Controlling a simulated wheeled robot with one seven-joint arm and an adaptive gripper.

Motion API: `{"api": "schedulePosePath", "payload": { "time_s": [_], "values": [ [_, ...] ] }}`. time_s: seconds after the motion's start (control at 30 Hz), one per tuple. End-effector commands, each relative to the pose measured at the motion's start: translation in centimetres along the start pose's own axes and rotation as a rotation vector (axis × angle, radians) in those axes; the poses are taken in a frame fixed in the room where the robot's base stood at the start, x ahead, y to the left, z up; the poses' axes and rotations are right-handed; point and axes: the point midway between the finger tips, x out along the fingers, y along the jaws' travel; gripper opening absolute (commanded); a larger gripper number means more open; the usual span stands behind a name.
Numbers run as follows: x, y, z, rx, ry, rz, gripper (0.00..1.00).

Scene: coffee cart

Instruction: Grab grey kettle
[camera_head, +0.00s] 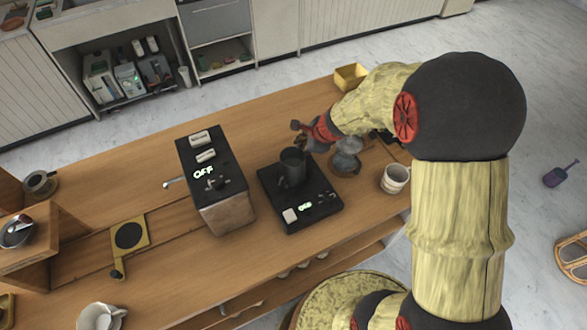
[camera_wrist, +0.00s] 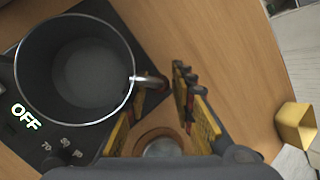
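The grey kettle, a dark open-topped metal pot (camera_head: 293,165), stands upright on a black scale (camera_head: 318,216) in the head view. In the wrist view the kettle (camera_wrist: 90,75) fills the upper left, its rim and empty-looking inside visible. Its short handle (camera_wrist: 150,80) points toward my gripper. My gripper (camera_wrist: 168,95) is open, with yellow and black fingers spread beside the handle end; I cannot tell whether they touch it.
A black-topped box reading OFF (camera_head: 212,170) stands left of the scale. A rounded grey vessel (camera_head: 345,163) is close to my gripper on the right, with a white mug (camera_head: 395,179) beyond. A yellow box (camera_head: 350,77) sits at the counter's back edge. Bare wood (camera_head: 125,185) lies left.

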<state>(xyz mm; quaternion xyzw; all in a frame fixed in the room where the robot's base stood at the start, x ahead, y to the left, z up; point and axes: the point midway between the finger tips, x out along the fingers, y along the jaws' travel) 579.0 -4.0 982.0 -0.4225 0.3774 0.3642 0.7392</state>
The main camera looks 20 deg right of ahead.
Motion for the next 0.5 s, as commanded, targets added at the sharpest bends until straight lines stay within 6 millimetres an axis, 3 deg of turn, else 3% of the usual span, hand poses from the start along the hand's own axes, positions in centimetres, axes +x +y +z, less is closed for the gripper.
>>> {"api": "schedulePosePath", "payload": {
  "time_s": [0.2, 0.5],
  "values": [
    [0.12, -0.09, 0.03, 0.0, 0.0, -0.001, 0.25],
    [0.1, -0.08, 0.02, 0.0, 0.0, -0.001, 0.08]
  ]
}}
